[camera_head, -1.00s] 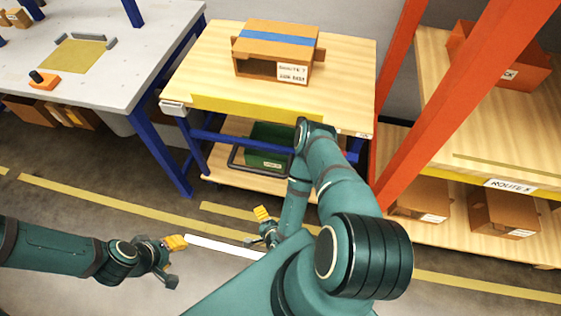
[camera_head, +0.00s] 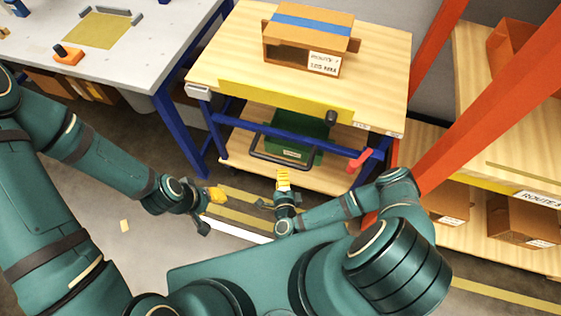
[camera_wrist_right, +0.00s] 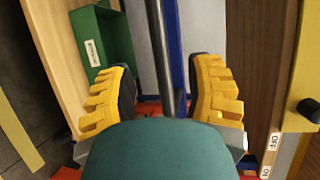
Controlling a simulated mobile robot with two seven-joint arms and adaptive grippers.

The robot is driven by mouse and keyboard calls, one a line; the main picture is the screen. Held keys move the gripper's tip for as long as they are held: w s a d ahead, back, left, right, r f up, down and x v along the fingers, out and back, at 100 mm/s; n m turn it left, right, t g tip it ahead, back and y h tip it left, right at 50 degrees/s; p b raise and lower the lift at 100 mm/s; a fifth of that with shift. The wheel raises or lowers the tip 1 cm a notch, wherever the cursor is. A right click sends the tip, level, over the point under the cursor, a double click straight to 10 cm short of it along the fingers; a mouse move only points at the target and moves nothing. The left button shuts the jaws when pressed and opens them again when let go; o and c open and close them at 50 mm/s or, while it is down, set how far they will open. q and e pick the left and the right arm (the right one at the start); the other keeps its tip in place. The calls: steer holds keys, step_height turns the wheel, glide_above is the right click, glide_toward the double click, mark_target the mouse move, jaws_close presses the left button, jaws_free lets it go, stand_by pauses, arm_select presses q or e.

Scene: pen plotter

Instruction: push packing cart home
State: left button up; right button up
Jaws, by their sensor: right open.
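The packing cart (camera_head: 222,65) has a wooden top, a yellow front edge and a blue frame. A dark handle loop (camera_head: 262,158) sticks out at its front. My right gripper (camera_head: 283,176) is open just in front of that loop. In the right wrist view, a dark bar (camera_wrist_right: 161,50) runs between the yellow fingers (camera_wrist_right: 162,95), which stand apart on either side of it; I cannot tell whether they touch it. My left gripper (camera_head: 211,210) is open and empty, left of the right one and in front of the cart.
A cardboard box (camera_head: 275,50) with blue tape stands on the cart, and a green bin (camera_head: 298,135) on its lower shelf. A grey workbench (camera_head: 150,60) stands left. An orange-framed rack (camera_head: 470,115) stands close on the right. Yellow lines (camera_head: 240,213) mark the floor.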

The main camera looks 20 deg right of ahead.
mark_target(280, 160)
steer(key=b+x, duration=0.1)
steer(key=x, duration=0.6)
steer(key=shift+w+d, duration=0.1)
steer(key=shift+w, duration=0.2)
jaws_close()
